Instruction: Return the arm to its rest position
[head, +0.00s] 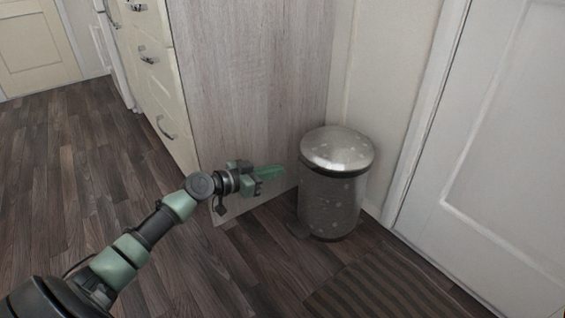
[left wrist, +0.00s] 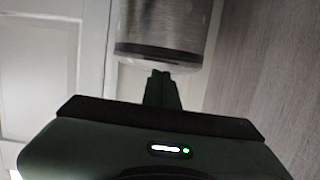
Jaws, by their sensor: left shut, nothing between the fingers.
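My left arm comes in from the lower left in the head view and reaches toward the bin. My left gripper (head: 272,172) is shut and empty, with its green fingers just left of the bin's upper part in the picture. In the left wrist view its closed fingers (left wrist: 161,88) point toward the bin's body. I cannot tell the exact gap between fingertips and bin. My right gripper is not in view.
A metal pedal bin (head: 333,185) with a closed lid stands upright in the corner. A wood-grain cabinet panel (head: 245,80) is behind the gripper. A white door (head: 490,150) is at right, a striped mat (head: 385,285) in front. Open floor (head: 70,180) lies left.

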